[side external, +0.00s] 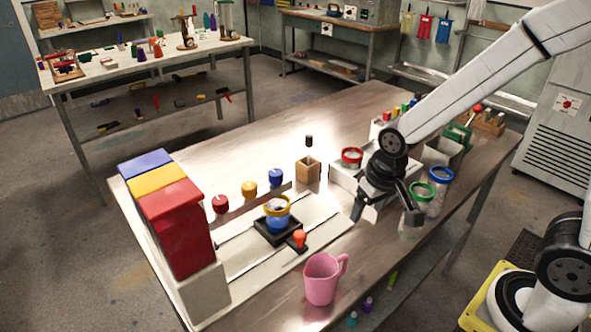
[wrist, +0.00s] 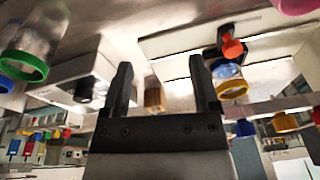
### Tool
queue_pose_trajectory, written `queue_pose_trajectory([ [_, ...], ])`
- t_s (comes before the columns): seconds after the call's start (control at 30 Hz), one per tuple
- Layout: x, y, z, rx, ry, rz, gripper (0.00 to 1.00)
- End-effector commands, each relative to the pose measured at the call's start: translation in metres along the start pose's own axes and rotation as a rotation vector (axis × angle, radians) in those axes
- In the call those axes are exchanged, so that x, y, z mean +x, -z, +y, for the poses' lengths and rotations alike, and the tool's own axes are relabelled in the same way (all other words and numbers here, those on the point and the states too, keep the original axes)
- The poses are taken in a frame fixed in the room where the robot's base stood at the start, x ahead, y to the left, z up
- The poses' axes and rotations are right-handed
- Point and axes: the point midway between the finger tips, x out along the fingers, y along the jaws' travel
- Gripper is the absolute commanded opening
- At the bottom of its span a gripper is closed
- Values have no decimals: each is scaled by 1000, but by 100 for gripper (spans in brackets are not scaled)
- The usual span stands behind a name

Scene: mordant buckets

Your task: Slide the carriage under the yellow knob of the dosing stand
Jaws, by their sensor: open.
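The dosing stand has red, yellow and blue hoppers (side external: 170,195) at the left. Its red knob (side external: 220,204), yellow knob (side external: 249,189) and blue knob (side external: 275,177) sit in a row along a bar. The carriage (side external: 264,232) is a black tray on the rail track with an orange handle knob (side external: 297,238). It bears a blue, yellow-rimmed container (side external: 278,214). In both views the container appears closest to the blue knob. The handle also shows in the wrist view (wrist: 232,48). My gripper (side external: 386,214) is open and empty, right of the carriage and apart from it.
A pink jug (side external: 321,281) stands on the table in front of the track. A wooden block (side external: 307,170) is behind the track. Table between gripper and handle looks clear.

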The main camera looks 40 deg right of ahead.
Motion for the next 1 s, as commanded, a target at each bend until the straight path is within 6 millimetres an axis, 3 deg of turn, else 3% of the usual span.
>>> queue_pose_trajectory([
  [0.3, 5, 46, -58, 309, -27, -93, 78],
  [0.6, 9, 69, -105, 552, -80, -147, 78],
  [1.0, 11, 72, -115, 610, -96, -157, 78],
])
